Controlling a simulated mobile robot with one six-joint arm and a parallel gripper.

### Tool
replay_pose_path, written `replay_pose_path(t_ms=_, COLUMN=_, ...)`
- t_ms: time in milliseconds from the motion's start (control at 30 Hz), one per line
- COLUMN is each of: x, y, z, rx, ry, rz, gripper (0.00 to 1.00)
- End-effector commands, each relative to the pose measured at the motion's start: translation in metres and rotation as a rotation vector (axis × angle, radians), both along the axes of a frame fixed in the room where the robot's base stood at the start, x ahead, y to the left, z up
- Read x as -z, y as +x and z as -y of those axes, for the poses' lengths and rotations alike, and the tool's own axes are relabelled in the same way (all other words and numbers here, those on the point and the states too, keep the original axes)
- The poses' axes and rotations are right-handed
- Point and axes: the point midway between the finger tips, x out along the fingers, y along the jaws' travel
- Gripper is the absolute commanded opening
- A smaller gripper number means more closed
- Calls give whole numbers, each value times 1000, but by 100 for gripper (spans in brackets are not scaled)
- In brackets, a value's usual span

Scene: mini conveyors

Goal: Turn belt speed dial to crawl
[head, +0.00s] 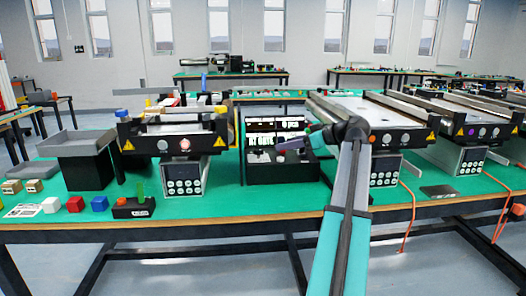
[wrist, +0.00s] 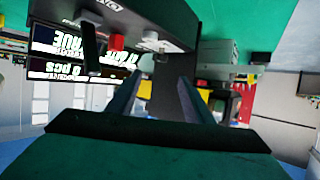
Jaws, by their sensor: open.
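A black control box (head: 283,172) with lit display panels stands on the green table near the middle of the head view. In the wrist view the box (wrist: 165,20) is upside down at the top, its display (wrist: 75,68) at the left. Its face carries a black lever (wrist: 90,45), a red knob (wrist: 116,42) and a pale round knob (wrist: 151,35). I cannot read which one is the belt speed dial. My gripper (wrist: 160,82) is open and empty, its fingertips pointing at the box. In the head view my gripper (head: 312,138) is at the box's upper right, partly hidden by my arm.
A mini conveyor (head: 175,128) with a keypad (head: 184,187) stands left of the box, another conveyor (head: 395,138) to its right. Coloured cubes, including a blue one (head: 99,203), lie at the front left. The green table strip (head: 245,206) before the box is clear.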

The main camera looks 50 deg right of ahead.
Motion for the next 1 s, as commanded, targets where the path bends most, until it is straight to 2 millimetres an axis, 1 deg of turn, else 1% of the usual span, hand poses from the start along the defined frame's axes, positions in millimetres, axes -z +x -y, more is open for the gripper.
replay_pose_path(t_ms=167, x=1, y=3, z=-1, rx=-1, ry=0, rz=0, gripper=47)
replay_pose_path(t_ms=367, x=7, y=15, z=-3, rx=-3, ry=0, rz=-1, gripper=47)
replay_pose_path(t_ms=467, x=11, y=26, z=-4, rx=-2, ry=0, rz=-1, gripper=47)
replay_pose_path(t_ms=1000, x=40, y=94, z=-14, rx=-3, ry=1, rz=0, gripper=47)
